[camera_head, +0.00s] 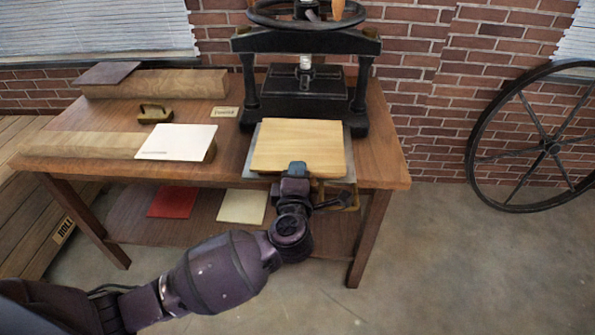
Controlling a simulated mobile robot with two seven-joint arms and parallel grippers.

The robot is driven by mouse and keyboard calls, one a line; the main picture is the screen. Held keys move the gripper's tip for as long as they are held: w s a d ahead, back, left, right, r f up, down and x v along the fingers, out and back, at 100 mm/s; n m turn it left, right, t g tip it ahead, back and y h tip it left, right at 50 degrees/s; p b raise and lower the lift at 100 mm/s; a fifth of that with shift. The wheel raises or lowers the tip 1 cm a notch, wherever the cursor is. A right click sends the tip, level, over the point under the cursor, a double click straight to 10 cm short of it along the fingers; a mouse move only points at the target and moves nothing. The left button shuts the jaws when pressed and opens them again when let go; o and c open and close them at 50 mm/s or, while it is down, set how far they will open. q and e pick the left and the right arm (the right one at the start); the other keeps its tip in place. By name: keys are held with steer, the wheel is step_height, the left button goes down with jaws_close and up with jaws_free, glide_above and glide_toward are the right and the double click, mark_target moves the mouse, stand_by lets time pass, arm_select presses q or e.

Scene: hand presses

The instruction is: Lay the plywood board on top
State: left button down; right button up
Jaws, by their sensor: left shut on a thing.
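The plywood board (298,146) is a pale, light-grained square at the front of the black press (305,95). It lies flat or nearly so above a grey plate (252,160), whose edges show around it. I cannot tell whether board and plate touch. My left gripper (297,170) is shut on the board's front edge, its fingertip showing on top. What lies between board and plate is hidden. My right gripper is not in view.
On the wooden table (230,168), a white sheet (176,142) lies on a wood block at left, near a brass-coloured handled tool (154,113). A longer block (165,84) stands behind. Red and cream sheets lie on the lower shelf. A spoked wheel (548,147) stands at right.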

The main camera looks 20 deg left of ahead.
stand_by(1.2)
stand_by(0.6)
arm_select(q)
steer(key=shift+p, duration=0.35)
steer(key=shift+f, duration=0.1)
stand_by(0.8)
steer(key=c, duration=1.2)
jaws_free()
steer(key=shift+o, duration=1.4)
